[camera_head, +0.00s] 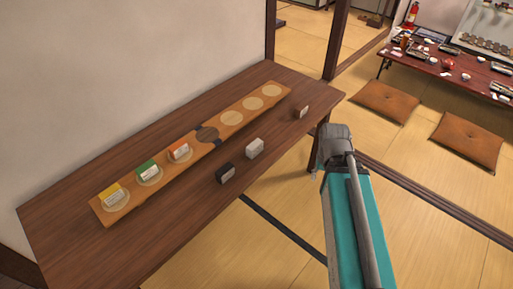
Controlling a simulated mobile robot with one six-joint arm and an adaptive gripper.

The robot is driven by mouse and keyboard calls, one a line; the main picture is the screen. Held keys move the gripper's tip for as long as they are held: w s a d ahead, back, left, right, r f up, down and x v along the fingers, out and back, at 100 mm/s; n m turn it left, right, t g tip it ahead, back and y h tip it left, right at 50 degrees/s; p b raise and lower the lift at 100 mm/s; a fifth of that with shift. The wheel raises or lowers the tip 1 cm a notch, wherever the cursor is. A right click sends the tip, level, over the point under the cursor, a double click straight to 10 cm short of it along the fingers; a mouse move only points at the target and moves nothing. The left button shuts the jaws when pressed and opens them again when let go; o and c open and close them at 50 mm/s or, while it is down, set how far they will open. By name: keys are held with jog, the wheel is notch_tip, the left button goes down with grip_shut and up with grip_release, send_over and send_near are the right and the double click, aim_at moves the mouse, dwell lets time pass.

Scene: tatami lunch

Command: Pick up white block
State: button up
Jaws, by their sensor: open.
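The white block (255,148) stands on the dark wooden table, near its front edge. A black block (225,173) stands just to its left and a brown block (302,112) farther to its right. My teal arm link with its grey joint shows right of the table, apart from the white block. My gripper cannot be made out in this view. Nothing covers the white block.
A wooden board (193,146) with round spots lies along the dark table (60,228), bearing a yellow block (111,194), a green block (147,170) and an orange block (180,151). Orange cushions (386,101) and a low set table (437,65) are at the right.

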jog(key=o, duration=0.5)
jog(key=shift+w+a+f, duration=0.2)
jog(key=shift+f, duration=0.05)
jog(key=w+a+f+n+t+h+b, duration=0.2)
jog(key=w+a+f+n+b, duration=0.1)
jog(key=a+n, duration=0.4)
jog(key=w+a+f+n+t+h+b, duration=0.3)
jog(key=w+a+n+b, duration=0.3)
jog(key=a+n+b, duration=0.1)
jog(key=w+a+f+n+t+h+b, duration=0.2)
jog(key=w+a+f+n+b, duration=0.1)
jog(key=w+a+n+b, duration=0.2)
jog(key=shift+w+a+n+t+h+b, duration=0.2)
jog(key=shift+a+n+t+h+b, duration=0.15)
jog(key=shift+a+n+b, duration=0.95)
jog(key=a+n+t, duration=0.1)
jog(key=a+n, duration=0.1)
jog(key=a+n+b, duration=0.1)
jog(key=a+n, duration=0.1)
jog(key=a, duration=0.1)
jog(key=a+n+t+b, duration=0.1)
jog(key=a+n, duration=0.1)
jog(key=a, duration=0.1)
jog(key=shift+w+r+t+h, duration=0.2)
jog(key=shift+w+t+h, duration=0.05)
jog(key=shift+w+t, duration=0.15)
jog(key=shift+a+r+n+b, duration=0.15)
jog(key=shift+a+n+b, duration=0.15)
jog(key=shift+a+n, duration=0.25)
